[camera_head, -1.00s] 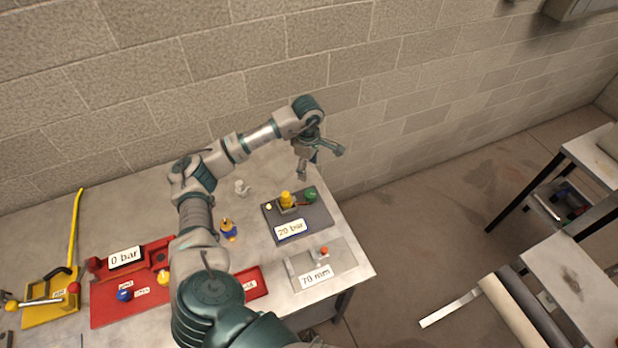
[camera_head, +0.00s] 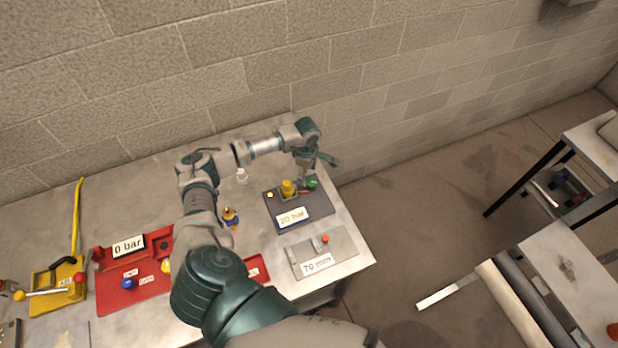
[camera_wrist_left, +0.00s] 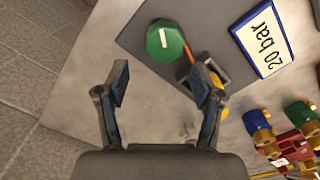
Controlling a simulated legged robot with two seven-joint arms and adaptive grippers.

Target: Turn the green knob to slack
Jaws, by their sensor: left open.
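The green knob (camera_head: 312,183) sits at the back right corner of a dark grey panel (camera_head: 318,208) labelled "20 bar". In the left wrist view the green knob (camera_wrist_left: 165,41) is an octagonal cap with a white line across it. My left gripper (camera_head: 311,172) is just above the knob in the head view. In the left wrist view its open, empty fingers (camera_wrist_left: 158,88) point at the knob, which lies a little ahead of them. The fingers do not appear to touch it. My right gripper is not in view.
A yellow part (camera_head: 288,187) stands left of the knob, joined by an orange-red piece. A grey plate (camera_head: 340,249) labelled "70 mm" lies in front of the panel. A red unit (camera_head: 110,300) labelled "0 bar" stands at left. The brick wall is behind the table.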

